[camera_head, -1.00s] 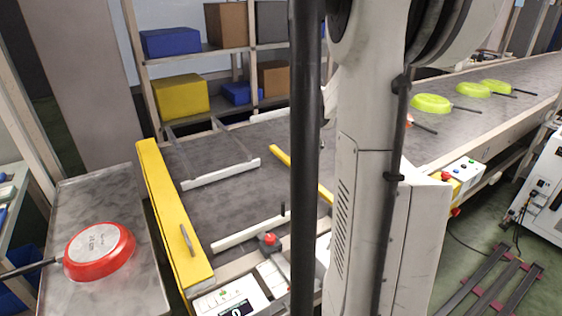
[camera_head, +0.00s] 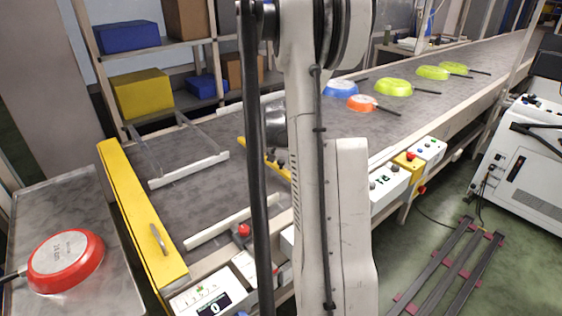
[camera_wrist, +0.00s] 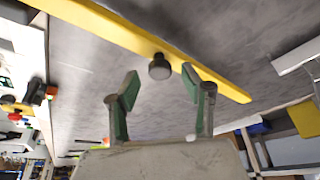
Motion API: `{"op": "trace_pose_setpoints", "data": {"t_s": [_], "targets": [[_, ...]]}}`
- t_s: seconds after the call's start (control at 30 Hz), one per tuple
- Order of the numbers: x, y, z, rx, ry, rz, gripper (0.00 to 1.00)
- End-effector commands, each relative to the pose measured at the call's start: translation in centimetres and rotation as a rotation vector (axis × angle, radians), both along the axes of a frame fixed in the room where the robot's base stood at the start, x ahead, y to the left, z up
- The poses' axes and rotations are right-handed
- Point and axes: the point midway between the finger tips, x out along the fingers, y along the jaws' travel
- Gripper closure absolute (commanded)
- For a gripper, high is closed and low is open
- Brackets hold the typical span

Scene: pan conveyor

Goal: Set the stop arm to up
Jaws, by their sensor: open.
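The stop arm appears to be the yellow bar (camera_head: 249,150) lying low and slantwise across the grey belt, partly hidden by my arm in the head view. In the wrist view the yellow bar (camera_wrist: 130,33) runs across the top, with a dark round knob (camera_wrist: 159,68) on its near side. My gripper (camera_wrist: 160,77) is open and empty; its two green-padded fingers stand on either side of the knob. I cannot tell whether either finger touches it.
White guide rails (camera_head: 190,170) lie on the belt (camera_head: 180,200). A yellow end gate (camera_head: 140,210) closes its left end. A red pan (camera_head: 66,262) rests on the metal side table (camera_head: 60,205). Several pans, including a blue one (camera_head: 341,88), stand farther up the belt.

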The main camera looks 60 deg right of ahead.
Motion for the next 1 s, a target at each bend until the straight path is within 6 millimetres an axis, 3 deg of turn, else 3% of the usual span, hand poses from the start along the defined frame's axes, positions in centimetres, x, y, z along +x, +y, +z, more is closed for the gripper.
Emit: {"op": "trace_pose_setpoints", "data": {"t_s": [0.2,0.5,0.83,1.0], "targets": [[0.24,-0.46,-1.27,0.0,0.0,0.0,0.57],[0.27,-0.49,-1.39,0.0,0.0,0.0,0.57],[0.27,-0.47,-1.38,0.0,0.0,0.0,1.0],[0.28,-0.48,-1.37,0.0,0.0,0.0,1.0]]}}
